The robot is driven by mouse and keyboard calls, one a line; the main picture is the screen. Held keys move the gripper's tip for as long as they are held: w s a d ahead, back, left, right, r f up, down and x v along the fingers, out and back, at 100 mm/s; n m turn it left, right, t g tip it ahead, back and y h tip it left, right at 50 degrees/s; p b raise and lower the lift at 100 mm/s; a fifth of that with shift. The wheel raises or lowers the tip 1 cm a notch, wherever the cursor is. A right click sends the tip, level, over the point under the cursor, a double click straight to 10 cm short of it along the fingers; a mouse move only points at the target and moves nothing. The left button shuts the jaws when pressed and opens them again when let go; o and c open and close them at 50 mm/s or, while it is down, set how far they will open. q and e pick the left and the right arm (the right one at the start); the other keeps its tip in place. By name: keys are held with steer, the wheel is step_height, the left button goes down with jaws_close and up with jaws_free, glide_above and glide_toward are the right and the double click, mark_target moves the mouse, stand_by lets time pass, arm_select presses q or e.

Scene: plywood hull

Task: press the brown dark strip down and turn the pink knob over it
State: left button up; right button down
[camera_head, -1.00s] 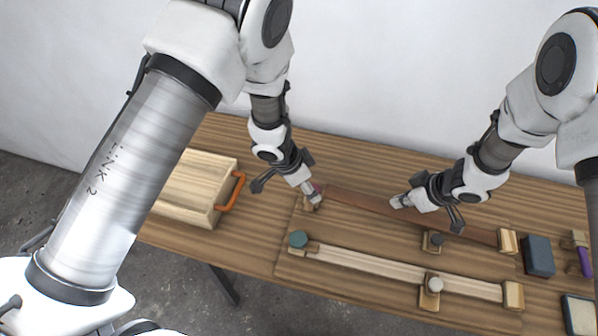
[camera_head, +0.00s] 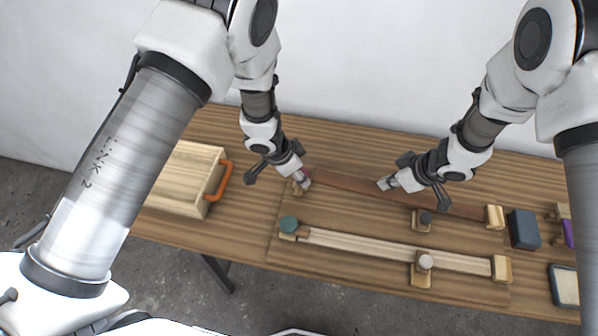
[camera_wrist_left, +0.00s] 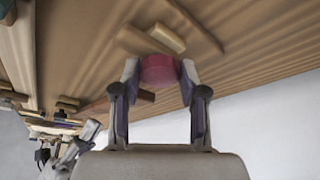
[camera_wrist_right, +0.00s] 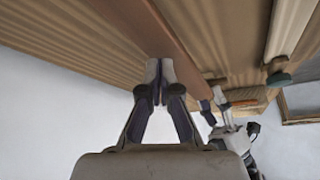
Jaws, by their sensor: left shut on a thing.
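The brown dark strip (camera_head: 350,183) runs along the back of the wooden board, its right end by a wooden block (camera_head: 494,217). The pink knob (camera_wrist_left: 159,69) sits between the fingers of my left gripper (camera_wrist_left: 160,72) at the strip's left end; in the head view the left gripper (camera_head: 304,183) mostly hides it. The left gripper is shut on the knob. My right gripper (camera_head: 384,184) has its fingertips together at the strip's middle. In the right wrist view the closed fingertips (camera_wrist_right: 159,64) are against or just above the strip (camera_wrist_right: 165,35); I cannot tell contact.
In front lies a pale strip (camera_head: 390,248) with a teal knob (camera_head: 289,223) at its left and a grey-white knob (camera_head: 425,261). A dark knob (camera_head: 426,217) stands between the strips. A wooden box (camera_head: 183,178) with an orange handle is left; a dark blue block (camera_head: 522,229) is right.

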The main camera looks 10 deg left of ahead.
mark_target(305, 172)
steer(key=shift+f, duration=0.55)
steer(key=shift+f, duration=0.15)
steer(key=shift+f, duration=0.15)
arm_select(q)
steer(key=o, duration=1.2)
steer(key=shift+r, duration=3.5)
